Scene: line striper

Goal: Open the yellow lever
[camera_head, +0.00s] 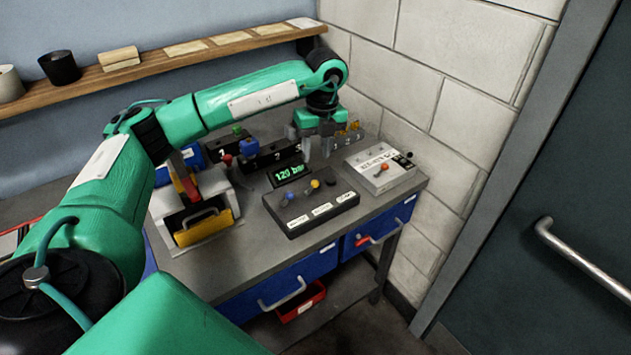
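My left gripper (316,150) comes in from the left and points down over the back right of the workbench. Its grey fingers look apart, with nothing seen between them. Just right of it is a small yellow-orange lever or handle (353,127), partly hidden by the gripper; I cannot tell its position or whether they touch. A black control box (310,208) stands in front, with a yellow-knobbed lever (315,184) among other small knobs. The gripper is above and behind this knob, apart from it. My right gripper is not in view.
A display (289,173) reads 120 bar. A grey box with a red knob (381,168) stands at the right, near the brick wall. A blue knob (249,147) and a green knob (237,130) are left of the gripper. A wooden shelf (170,60) runs behind my arm.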

